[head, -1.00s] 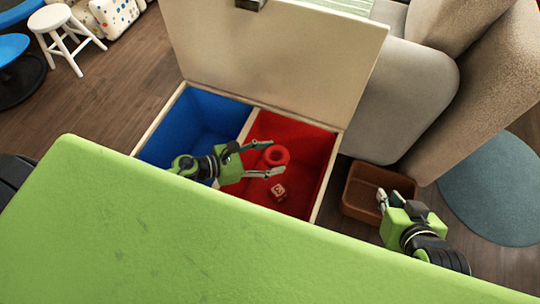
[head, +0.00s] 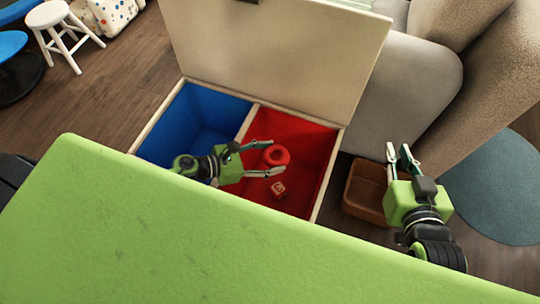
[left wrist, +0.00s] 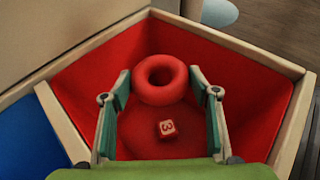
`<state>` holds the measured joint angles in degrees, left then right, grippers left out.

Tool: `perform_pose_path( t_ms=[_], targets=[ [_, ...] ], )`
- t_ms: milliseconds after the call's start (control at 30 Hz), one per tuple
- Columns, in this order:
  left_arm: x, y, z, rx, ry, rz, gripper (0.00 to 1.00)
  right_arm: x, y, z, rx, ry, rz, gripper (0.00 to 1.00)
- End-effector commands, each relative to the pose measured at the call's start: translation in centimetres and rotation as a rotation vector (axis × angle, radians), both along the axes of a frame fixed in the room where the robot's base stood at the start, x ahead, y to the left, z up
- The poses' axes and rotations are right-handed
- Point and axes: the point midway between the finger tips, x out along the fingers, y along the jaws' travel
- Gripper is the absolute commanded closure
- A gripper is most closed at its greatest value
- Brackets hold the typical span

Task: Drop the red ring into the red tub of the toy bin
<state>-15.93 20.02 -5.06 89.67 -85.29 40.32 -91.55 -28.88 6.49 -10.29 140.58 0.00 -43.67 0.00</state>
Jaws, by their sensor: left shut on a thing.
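The red ring (head: 276,155) is between the fingertips of my left gripper (head: 265,158), over the red tub (head: 316,148) of the toy bin. In the left wrist view the ring (left wrist: 160,80) shows its hole, with a finger on either side. My left gripper (left wrist: 160,78) is shut on it. The blue tub (head: 205,115) is left of the red one. My right gripper (head: 398,148) is empty, its fingers apart, over the brown box right of the bin.
A red die (head: 278,188) with a white mark lies in the red tub. The bin's lid (head: 275,50) stands raised behind it. A brown box (head: 361,189) stands to the right. A green surface (head: 230,240) fills the foreground.

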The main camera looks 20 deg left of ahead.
Motion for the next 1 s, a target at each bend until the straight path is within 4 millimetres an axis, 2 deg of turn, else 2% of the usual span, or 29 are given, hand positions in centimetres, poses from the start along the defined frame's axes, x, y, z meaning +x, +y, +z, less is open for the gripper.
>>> perform_pose_path(
  t_ms=[100,133,200,633,1000],
  targets=[
    [0.0,0.0,0.0,0.000,0.000,0.000,0.65,0.0,0.0,0.0,0.000,0.000,0.000,0.85],
    [0.0,0.0,0.0,0.000,0.000,0.000,0.37,0.0,0.0,0.0,0.000,0.001,0.000,0.85],
    [0.0,0.0,0.0,-0.001,-0.001,0.000,0.25,0.0,0.0,0.0,0.000,0.001,0.000,0.85],
    [-0.6,0.6,0.2,0.002,0.003,0.000,0.25,0.0,0.0,0.0,0.000,0.001,0.000,0.85],
    [-5.2,5.6,2.9,0.003,0.004,-0.001,0.25,0.0,0.0,0.0,0.000,0.002,0.000,0.85]
  ],
)
